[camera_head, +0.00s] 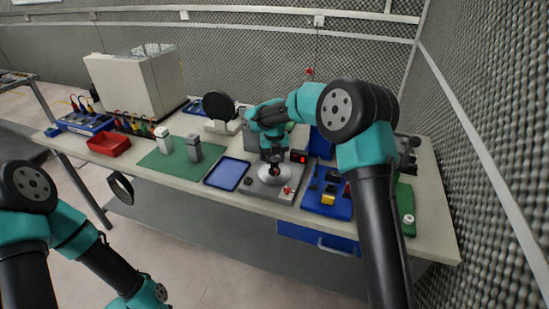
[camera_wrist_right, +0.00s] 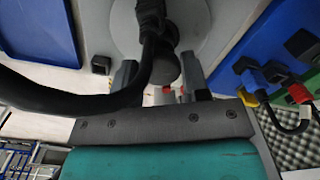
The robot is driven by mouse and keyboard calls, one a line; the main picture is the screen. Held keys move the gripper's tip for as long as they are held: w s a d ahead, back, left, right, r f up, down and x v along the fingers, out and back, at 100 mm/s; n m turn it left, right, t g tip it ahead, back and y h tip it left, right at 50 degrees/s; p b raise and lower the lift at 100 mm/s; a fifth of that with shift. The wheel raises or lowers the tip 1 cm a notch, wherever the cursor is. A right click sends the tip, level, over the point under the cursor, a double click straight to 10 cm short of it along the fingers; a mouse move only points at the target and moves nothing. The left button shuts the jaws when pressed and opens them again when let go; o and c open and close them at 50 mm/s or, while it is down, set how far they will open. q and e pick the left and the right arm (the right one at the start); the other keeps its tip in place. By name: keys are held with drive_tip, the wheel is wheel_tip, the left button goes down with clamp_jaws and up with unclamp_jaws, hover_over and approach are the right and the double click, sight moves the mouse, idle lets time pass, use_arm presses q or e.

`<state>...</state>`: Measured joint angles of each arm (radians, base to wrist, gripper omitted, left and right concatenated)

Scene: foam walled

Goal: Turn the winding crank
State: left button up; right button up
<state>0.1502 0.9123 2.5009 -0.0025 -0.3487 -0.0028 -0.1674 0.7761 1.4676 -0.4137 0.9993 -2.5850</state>
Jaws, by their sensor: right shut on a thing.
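The winding crank is on a grey box-shaped device (camera_head: 253,187) near the middle of the bench. A pale round disc (camera_head: 288,184) lies on its top, and it also shows in the right wrist view (camera_wrist_right: 205,25). My right gripper (camera_head: 274,168) reaches down over the disc. In the right wrist view my right gripper (camera_wrist_right: 160,78) has its fingers on either side of a dark round knob (camera_wrist_right: 166,68) and is shut on it. A black cable partly hides the crank there. My left arm shows at the lower left, but its gripper is out of frame.
A blue tray (camera_head: 227,174) lies left of the device. A blue board with parts (camera_head: 328,205) stands right of it. A green mat (camera_head: 165,162) holds two small upright blocks. A red bin (camera_head: 109,144) and a large pale cabinet (camera_head: 138,85) are farther left. A foam wall closes the right side.

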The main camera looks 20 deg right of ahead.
sight(274, 159)
drive_tip(key=shift+n, duration=0.3)
idle(0.4)
drive_tip(key=o, duration=0.9)
wheel_tip(274, 159, up, 18)
drive_tip(key=shift+f, duration=0.25)
drive_tip(key=shift+f, duration=0.1)
